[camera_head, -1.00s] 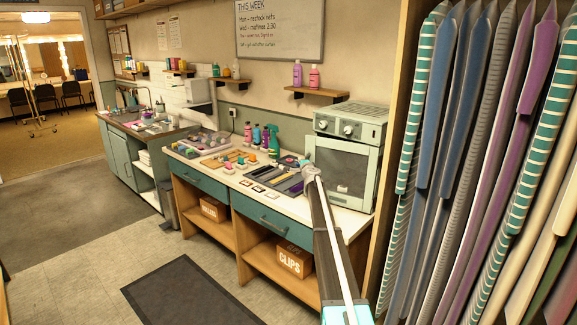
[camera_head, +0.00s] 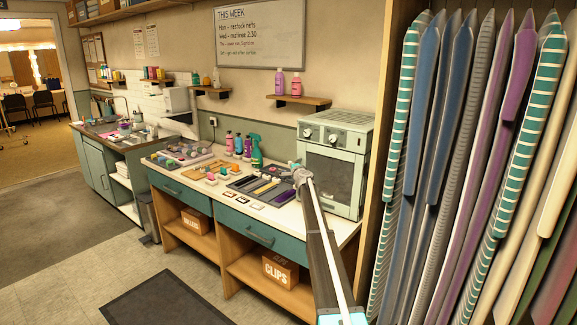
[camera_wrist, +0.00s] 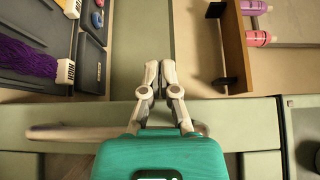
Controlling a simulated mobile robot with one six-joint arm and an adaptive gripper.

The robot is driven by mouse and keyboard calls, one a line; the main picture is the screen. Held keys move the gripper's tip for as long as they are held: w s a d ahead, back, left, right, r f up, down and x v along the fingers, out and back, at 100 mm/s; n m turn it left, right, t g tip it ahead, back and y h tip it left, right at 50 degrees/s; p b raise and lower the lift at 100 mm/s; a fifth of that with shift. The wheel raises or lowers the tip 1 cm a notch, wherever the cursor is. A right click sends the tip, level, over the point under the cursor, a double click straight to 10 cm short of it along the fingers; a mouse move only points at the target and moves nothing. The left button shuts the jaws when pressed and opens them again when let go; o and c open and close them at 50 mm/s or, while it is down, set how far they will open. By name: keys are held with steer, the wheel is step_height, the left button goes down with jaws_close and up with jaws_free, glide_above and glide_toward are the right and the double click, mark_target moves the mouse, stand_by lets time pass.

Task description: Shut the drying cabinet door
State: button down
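The drying cabinet (camera_head: 352,128) is a pale green box with two dark knobs at the right end of the counter. Its windowed door (camera_head: 309,164) faces the room and stands close to the body; whether a narrow gap remains is hard to tell. My gripper (camera_head: 297,172) is at the door's left side, small and partly hidden by my arm. In the wrist view my gripper (camera_wrist: 158,68) has its two fingers together with nothing visible between them. A pale green panel (camera_wrist: 240,125) lies behind the fingers, with a pale bar handle (camera_wrist: 60,131) at left.
The counter (camera_head: 345,231) holds trays, brushes and bottles (camera_head: 256,150) left of the cabinet. A wall shelf (camera_head: 298,101) with two bottles is above. A rack of hanging striped and plain panels (camera_head: 460,160) stands close at right. A dark mat (camera_head: 165,295) lies on open floor.

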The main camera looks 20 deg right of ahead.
steer(key=s+a, duration=0.6)
steer(key=a, duration=0.6)
steer(key=shift+s+r+p, duration=0.15)
steer(key=shift+s+p, duration=0.15)
steer(key=shift+s, duration=0.1)
steer(key=shift+a, duration=0.1)
steer(key=s+a+f+n+g+y+p, duration=0.1)
steer(key=s+a+f+n+g+y, duration=0.15)
steer(key=s+a+n, duration=0.45)
steer(key=s+a+f+n+g+y, duration=0.2)
steer(key=s+a+f+n+g, duration=0.1)
steer(key=s+a, duration=0.75)
steer(key=s+a+f+n+g+y+p, duration=0.1)
steer(key=s+a+f+n+g+y, duration=0.25)
steer(key=s+a, duration=0.45)
steer(key=s+f+n+g+h, duration=0.2)
steer(key=s+f+g+h, duration=0.1)
steer(key=s, duration=1.4)
steer(key=s+d+f+n+g+h, duration=0.1)
steer(key=s+f+n+g+h, duration=0.2)
steer(key=s, duration=1.4)
steer(key=g+p, duration=0.1)
steer(key=g, duration=0.2)
steer(key=shift+f+h, duration=0.35)
steer(key=shift+h, duration=0.05)
